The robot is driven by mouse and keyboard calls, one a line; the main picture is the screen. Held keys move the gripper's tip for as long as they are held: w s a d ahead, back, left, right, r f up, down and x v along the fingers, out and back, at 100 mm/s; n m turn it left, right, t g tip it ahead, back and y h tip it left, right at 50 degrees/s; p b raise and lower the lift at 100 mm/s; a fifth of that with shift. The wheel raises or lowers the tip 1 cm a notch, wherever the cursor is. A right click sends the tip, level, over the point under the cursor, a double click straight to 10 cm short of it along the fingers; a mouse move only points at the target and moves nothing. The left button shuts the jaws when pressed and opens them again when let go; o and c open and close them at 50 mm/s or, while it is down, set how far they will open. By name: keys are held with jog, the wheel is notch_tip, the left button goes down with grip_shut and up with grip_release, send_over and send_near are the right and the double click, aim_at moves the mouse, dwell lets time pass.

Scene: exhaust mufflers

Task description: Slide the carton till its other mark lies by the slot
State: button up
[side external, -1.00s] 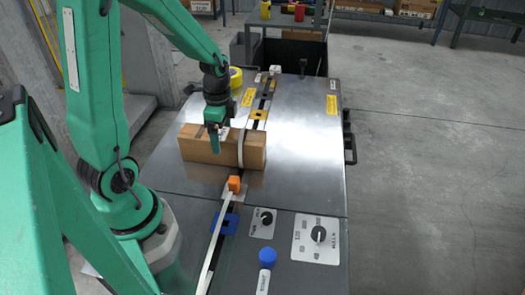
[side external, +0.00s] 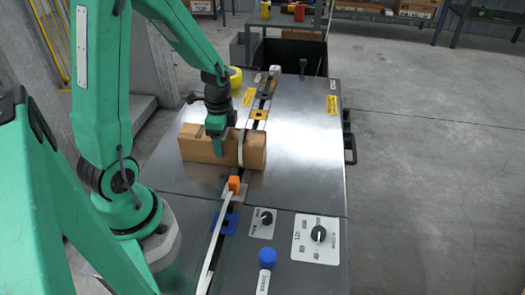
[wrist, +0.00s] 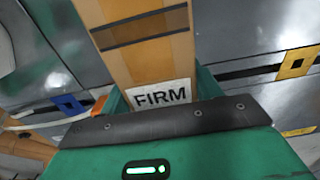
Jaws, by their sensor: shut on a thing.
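The brown carton (side external: 195,147) lies on the steel bench top, across the line of the dark slot. A pale strap (side external: 240,150) rises around its right part. My gripper (side external: 218,148) is down over the carton, left of the strap, and shut on it. In the wrist view the carton (wrist: 150,58) runs up between the jaws, with two dark stripes (wrist: 130,31) across its top and a white label reading FIRM close to the gripper. The slot (wrist: 240,75) shows on the carton's right there. The carton's underside is hidden.
An orange block (side external: 234,183) stands in front of the carton, with a pale band running from it. Nearer are a blue knob (side external: 267,257) and black dials. A yellow plate (side external: 259,114) lies behind. The bench right of the carton is clear.

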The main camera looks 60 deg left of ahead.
jog(key=shift+w+d, duration=0.1)
jog(key=shift+w+d, duration=4.15)
jog(key=shift+w, duration=0.05)
jog(key=o, duration=1.3)
jog(key=shift+c, duration=0.2)
jog(key=shift+r, duration=0.15)
notch_tip(320, 180, up, 8)
jog(key=shift+f, duration=0.25)
